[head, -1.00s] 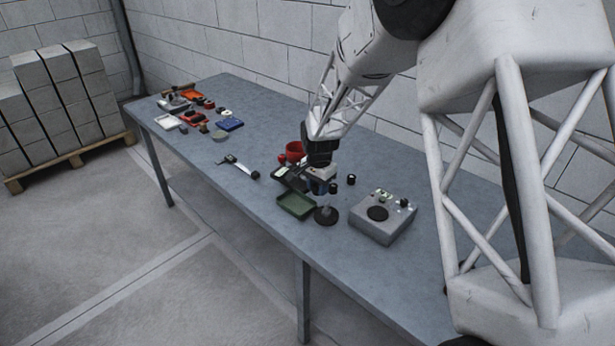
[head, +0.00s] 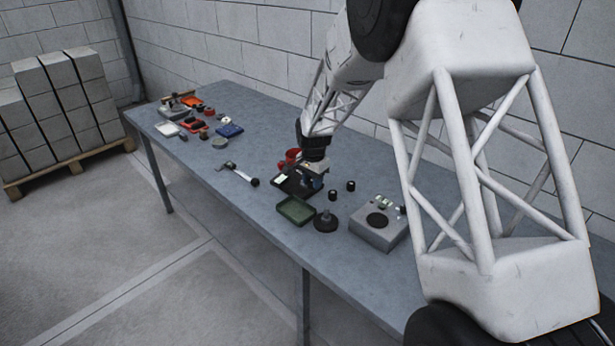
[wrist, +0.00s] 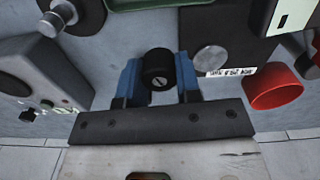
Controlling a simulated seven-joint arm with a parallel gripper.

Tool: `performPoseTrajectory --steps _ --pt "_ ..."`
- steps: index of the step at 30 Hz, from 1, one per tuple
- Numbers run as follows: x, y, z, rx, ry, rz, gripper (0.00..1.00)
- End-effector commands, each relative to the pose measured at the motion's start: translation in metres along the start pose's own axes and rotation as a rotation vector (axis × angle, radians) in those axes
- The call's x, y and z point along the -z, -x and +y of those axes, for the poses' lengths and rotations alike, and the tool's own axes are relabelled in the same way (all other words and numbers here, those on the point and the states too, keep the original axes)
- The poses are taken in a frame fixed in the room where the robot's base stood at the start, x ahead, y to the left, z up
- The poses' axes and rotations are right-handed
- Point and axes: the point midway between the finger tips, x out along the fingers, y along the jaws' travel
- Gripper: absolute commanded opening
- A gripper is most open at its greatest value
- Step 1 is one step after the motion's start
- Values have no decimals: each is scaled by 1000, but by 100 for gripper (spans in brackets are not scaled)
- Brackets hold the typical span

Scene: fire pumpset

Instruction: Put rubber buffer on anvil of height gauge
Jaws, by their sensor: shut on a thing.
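My gripper (wrist: 159,84) is shut on a black rubber buffer (wrist: 159,64). Its blue fingers stand on either side of the buffer, and a slotted metal stud end shows in its face. The height gauge's dark base (wrist: 240,48) is just right of the held buffer in the wrist view. A bare silver disc, which looks like the anvil (wrist: 209,60), sits on it beside a white label. In the head view my gripper (head: 313,180) is over the right part of the gauge base (head: 284,190). The held buffer cannot be made out there.
Two black cylinders (head: 351,186) stand on the table right of my gripper. A green tray (head: 295,211), a round black stand (head: 326,222) and a grey box (head: 380,232) are near the front. A red cup (wrist: 275,88) is close to the gauge. A caliper-like tool (head: 238,174) lies left.

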Motion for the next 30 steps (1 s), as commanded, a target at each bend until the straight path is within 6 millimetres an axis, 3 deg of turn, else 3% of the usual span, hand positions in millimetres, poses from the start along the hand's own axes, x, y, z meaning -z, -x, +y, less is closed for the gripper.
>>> performPoseTrajectory --steps 18,30 --pt "49 -7 -59 0 0 0 9" --pt "54 -8 -66 0 0 0 9"
